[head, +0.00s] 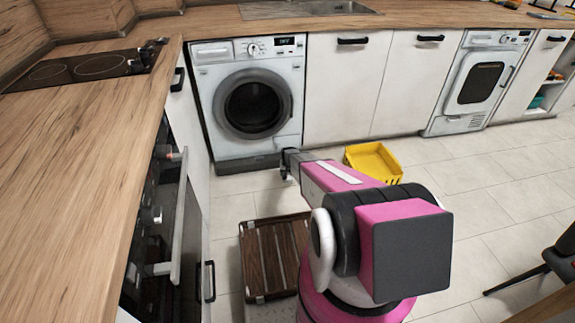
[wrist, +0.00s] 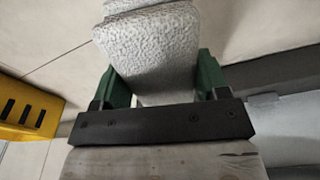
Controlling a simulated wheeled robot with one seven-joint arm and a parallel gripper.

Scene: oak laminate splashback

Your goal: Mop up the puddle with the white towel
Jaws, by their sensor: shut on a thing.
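My gripper (wrist: 160,78) is shut on the white towel (wrist: 150,42) in the wrist view. The towel looks pale grey and textured, folded into a thick pad between the green fingers, and extends beyond them. In the head view my gripper (head: 288,168) is low in front of the washing machine, above the floor tiles. The towel cannot be made out clearly there. I cannot make out a puddle in either view. Whether the towel touches the floor is unclear.
A yellow crate (head: 373,160) stands on the floor right of my gripper; it also shows in the wrist view (wrist: 28,110). The washing machine (head: 252,100) is close behind. A brown slatted crate (head: 272,255) is nearer. Open tiles lie to the right, with a dark chair at the edge.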

